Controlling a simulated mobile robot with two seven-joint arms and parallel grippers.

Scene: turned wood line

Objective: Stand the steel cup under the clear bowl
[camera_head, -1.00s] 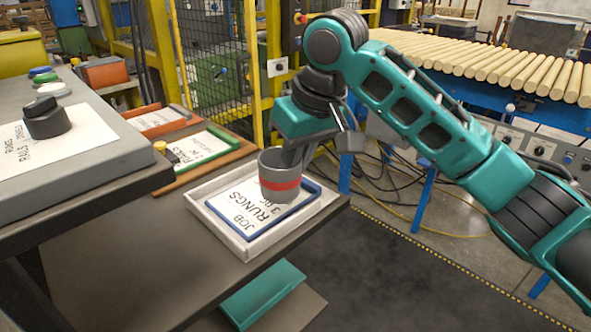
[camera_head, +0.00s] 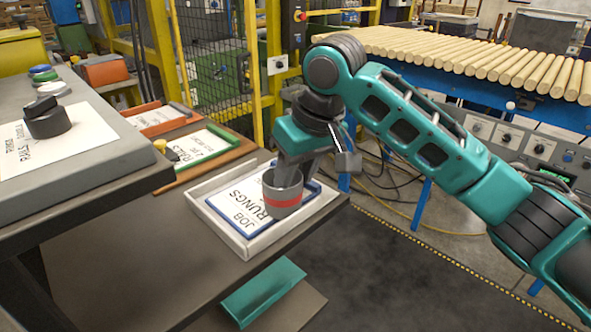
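The steel cup (camera_head: 282,197) is grey with a red band and upright, over the white tray (camera_head: 246,243) on the dark table. My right gripper (camera_head: 290,176) is at the cup's rim from above and seems shut on it, with part of it reaching into the mouth. The fingertips are partly hidden by the cup. The cup's base is at or just above the blue-edged job card (camera_head: 240,213) in the tray; I cannot tell if it touches. No clear bowl shows in this view. My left gripper is not in view.
A grey raised panel with a black knob (camera_head: 47,118) stands at the left. Framed cards with a green bar (camera_head: 222,140) and an orange frame (camera_head: 150,124) lie behind the tray. Bare table lies left of the tray.

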